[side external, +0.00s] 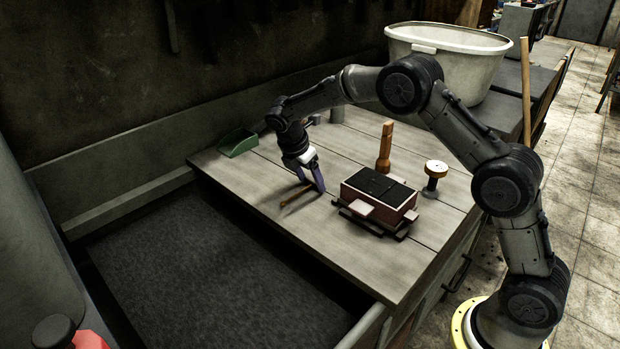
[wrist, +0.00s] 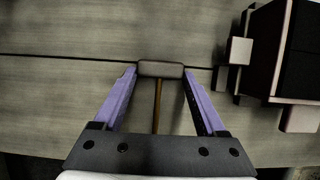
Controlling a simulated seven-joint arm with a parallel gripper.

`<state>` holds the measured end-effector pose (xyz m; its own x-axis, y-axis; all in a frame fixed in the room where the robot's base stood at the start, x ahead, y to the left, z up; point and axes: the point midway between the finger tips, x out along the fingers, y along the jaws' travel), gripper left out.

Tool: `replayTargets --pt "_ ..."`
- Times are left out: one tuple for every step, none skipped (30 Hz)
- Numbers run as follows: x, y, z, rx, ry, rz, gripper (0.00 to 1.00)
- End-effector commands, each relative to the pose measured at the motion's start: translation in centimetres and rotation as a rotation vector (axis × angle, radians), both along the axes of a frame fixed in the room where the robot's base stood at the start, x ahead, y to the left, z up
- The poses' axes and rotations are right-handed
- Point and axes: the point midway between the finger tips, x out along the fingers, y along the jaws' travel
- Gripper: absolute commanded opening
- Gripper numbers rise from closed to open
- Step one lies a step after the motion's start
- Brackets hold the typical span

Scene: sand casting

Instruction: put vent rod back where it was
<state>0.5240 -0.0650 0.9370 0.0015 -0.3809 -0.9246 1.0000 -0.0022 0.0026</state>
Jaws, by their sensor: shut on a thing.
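My gripper (side external: 315,181) points down close over the wooden bench top, left of the moulding flask. In the wrist view its two purple fingers (wrist: 161,71) are shut on the ends of a short grey-brown crosspiece. A thin brown shaft runs from the crosspiece back toward the palm; together they look like the vent rod (wrist: 158,106). In the side view the vent rod (side external: 294,198) shows as a thin brown stick slanting low at the fingertips. I cannot tell whether it touches the bench.
The dark-topped flask (side external: 378,187) stands right of my gripper, with a wooden tool (side external: 385,146) behind it and a round-topped tool (side external: 435,172) to its right. A green scoop (side external: 238,143) lies at the back left. A sand bin (side external: 215,270) lies beyond the bench's front-left edge.

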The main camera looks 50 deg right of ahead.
Motion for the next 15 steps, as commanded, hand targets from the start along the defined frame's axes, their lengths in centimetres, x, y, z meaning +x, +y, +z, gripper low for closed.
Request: replayTargets --pt "-0.03 0.0 -0.17 0.0 0.002 0.0 0.76" --pt "-0.03 0.0 -0.15 0.0 0.001 0.001 0.81" --pt "-0.03 0.01 -0.14 0.0 0.001 0.001 0.88" --pt "-0.03 0.0 -0.14 0.0 0.001 0.001 0.94" --pt "-0.03 0.0 -0.13 0.0 0.001 0.001 0.99" --pt "-0.03 0.0 -0.13 0.0 0.001 0.001 1.0" --pt "-0.03 0.0 -0.13 0.0 0.001 0.001 1.0" --pt "-0.03 0.0 -0.13 0.0 0.001 0.001 1.0" --pt "-0.03 0.0 -0.12 0.0 0.001 0.001 1.0" --pt "-0.03 0.0 -0.12 0.0 0.001 0.0 1.0" --pt "-0.03 0.0 -0.12 0.0 0.001 0.0 1.0" --pt "-0.02 0.0 -0.07 0.0 0.001 0.0 1.0" --pt "-0.01 0.01 0.02 0.0 0.0 0.0 1.0" --pt "0.0 0.0 0.16 0.0 0.0 0.0 1.0" --pt "0.03 0.1 0.42 0.0 -0.001 0.0 1.0"
